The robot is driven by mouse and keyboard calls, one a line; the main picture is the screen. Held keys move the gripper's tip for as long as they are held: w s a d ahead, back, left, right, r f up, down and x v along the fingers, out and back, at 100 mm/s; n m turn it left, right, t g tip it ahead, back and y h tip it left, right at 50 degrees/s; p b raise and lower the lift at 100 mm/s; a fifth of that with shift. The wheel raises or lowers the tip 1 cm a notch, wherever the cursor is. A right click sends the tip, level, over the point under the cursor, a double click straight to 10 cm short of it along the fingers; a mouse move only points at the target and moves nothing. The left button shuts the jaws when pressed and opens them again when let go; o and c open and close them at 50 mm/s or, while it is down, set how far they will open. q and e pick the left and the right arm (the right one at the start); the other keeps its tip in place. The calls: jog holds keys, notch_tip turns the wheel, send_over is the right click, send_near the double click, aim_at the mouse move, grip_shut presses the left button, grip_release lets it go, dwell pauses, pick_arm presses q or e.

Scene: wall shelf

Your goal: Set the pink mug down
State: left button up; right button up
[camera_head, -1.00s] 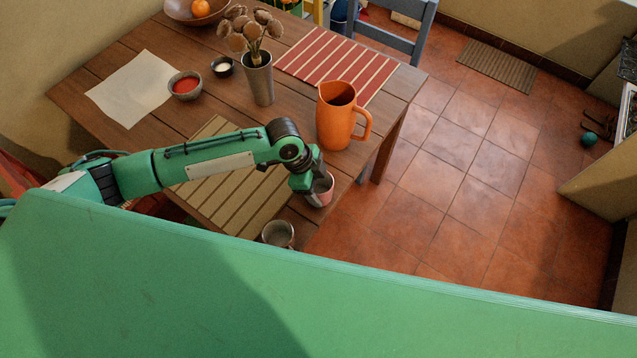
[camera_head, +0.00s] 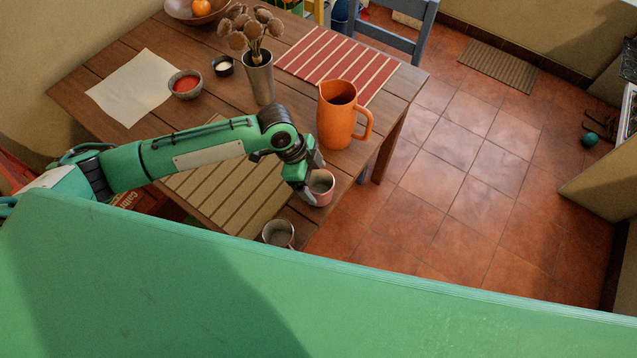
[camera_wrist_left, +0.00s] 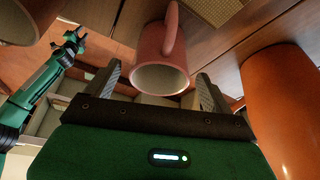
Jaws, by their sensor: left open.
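The pink mug (camera_head: 321,191) stands upright on the wooden table near its right edge, in front of the orange pitcher. My left gripper (camera_head: 311,178) is open at the mug's left side. In the left wrist view the pink mug (camera_wrist_left: 163,62) shows with its rim and handle between and just past the two spread fingers, with gaps on both sides. What looks like my right gripper (camera_wrist_left: 74,38) shows small at the left of that view; its jaws are too small to read.
The orange pitcher (camera_head: 337,118) stands close behind the mug. A grey mug (camera_head: 278,234) stands at the near edge. The table edge is close on the right.

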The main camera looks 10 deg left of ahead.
pick_arm(q)
jog(key=v, duration=0.8)
jog(key=shift+a+r+b, duration=0.15)
jog(key=shift+r+b, duration=0.15)
jog(key=shift+b, duration=0.05)
